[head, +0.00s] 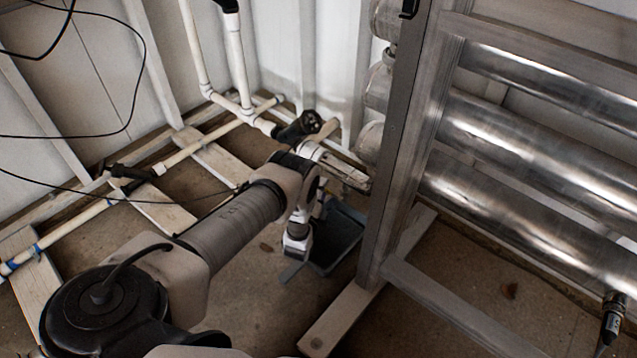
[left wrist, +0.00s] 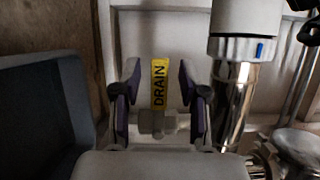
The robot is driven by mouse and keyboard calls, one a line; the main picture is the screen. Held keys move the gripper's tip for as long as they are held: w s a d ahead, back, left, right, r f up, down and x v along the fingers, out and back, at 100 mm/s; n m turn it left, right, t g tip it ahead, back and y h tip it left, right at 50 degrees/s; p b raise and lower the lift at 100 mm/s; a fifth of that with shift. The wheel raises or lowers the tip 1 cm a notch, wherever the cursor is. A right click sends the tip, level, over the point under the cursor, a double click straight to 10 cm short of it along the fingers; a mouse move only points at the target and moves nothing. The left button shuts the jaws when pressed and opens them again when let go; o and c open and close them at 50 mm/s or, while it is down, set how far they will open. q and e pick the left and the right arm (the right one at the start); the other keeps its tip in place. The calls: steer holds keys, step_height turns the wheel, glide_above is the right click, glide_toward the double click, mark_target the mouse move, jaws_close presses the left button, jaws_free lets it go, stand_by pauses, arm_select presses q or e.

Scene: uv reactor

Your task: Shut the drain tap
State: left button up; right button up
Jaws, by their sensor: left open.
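The drain tap's yellow lever (left wrist: 160,83), lettered DRAIN, shows in the left wrist view. It stands upright in the picture, above a dull metal nut and body (left wrist: 157,123). My left gripper (left wrist: 160,95) is open, with one finger on each side of the lever and visible gaps between. In the head view my left gripper (head: 352,178) reaches in beside the metal frame's upright, and I cannot make out the tap there. My right gripper is not in view.
A dark grey tray (head: 342,240) lies on the floor below the gripper; it also shows at left in the wrist view (left wrist: 42,112). The metal frame (head: 402,130) with shiny cylinders (head: 530,130) stands close right. White pipes and a black valve handle (head: 308,121) are behind.

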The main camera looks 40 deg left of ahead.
arm_select(q)
steer(key=v, duration=1.1)
steer(key=shift+s, duration=0.15)
steer(key=shift+s+d, duration=0.1)
